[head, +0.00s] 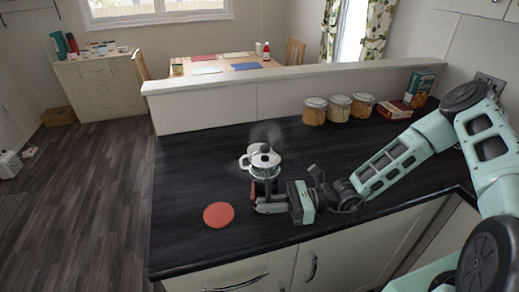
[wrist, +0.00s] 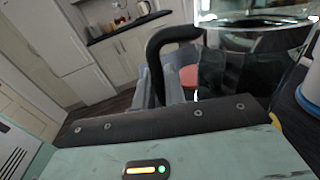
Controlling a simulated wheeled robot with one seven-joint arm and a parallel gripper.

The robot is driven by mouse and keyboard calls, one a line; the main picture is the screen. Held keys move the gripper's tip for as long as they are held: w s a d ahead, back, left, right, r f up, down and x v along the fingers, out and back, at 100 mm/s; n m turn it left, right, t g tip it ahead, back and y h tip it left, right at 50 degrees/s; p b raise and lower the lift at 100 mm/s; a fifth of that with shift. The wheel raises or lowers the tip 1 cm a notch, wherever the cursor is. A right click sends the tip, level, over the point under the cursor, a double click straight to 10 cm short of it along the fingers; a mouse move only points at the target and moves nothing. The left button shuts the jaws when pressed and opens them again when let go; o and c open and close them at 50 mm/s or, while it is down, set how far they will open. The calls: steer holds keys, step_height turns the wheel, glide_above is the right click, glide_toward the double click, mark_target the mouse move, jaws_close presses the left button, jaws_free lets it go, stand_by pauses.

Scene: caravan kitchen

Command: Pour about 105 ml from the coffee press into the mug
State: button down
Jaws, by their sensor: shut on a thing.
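The coffee press (head: 264,172) has a glass body, a shiny lid and a black handle. My gripper (head: 262,196) is shut on the handle on the near side of the press. In the wrist view the press (wrist: 245,70) shows dark liquid behind its glass, and its black handle (wrist: 160,42) runs down by my gripper (wrist: 166,88). The press looks roughly upright; I cannot tell whether it touches the counter. A white handle (head: 243,162) shows to the left of the press, apparently the mug's; the rest is largely hidden or merges with the press. Faint steam rises there.
A flat red round mat (head: 218,214) lies on the dark counter (head: 185,180), left of my gripper. Several lidded jars (head: 339,107) and boxes (head: 418,88) stand at the back right by the low partition (head: 220,105). The counter's left part is clear.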

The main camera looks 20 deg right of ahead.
mark_target(267, 173)
steer(key=r+m, duration=0.1)
steer(key=w+r+m+p, duration=0.1)
steer(key=r+m, duration=0.1)
steer(key=shift+w+d, duration=0.1)
steer(key=shift+w, duration=0.15)
steer(key=w+r+m, duration=0.2)
steer(key=m, duration=0.1)
steer(key=shift+w+d+p, duration=0.25)
steer(key=shift+p, duration=0.15)
steer(key=shift+w+r+m+p, duration=0.15)
steer(key=shift+r+m+p, duration=0.2)
steer(key=shift+r, duration=0.15)
steer(key=shift+w+r+m+p, duration=0.15)
steer(key=shift+r+m+p, duration=0.15)
steer(key=shift+r, duration=0.2)
steer(key=shift+w+d+r+m+p, duration=0.1)
steer(key=shift+w+r+m+p, duration=0.1)
steer(key=shift+r+m+p, duration=0.25)
steer(key=shift+w+d+r+m+p, duration=0.1)
steer(key=shift+w+r+m+p, duration=0.1)
steer(key=shift+r+m, duration=0.45)
steer(key=shift+r, duration=0.1)
steer(key=shift+w+r+m+p, duration=0.3)
steer(key=shift+r+m+p, duration=0.05)
steer(key=shift+r+m, duration=0.1)
steer(key=shift+w+r+m+p, duration=0.25)
steer(key=shift+r+m+p, duration=0.15)
steer(key=shift+r, duration=0.1)
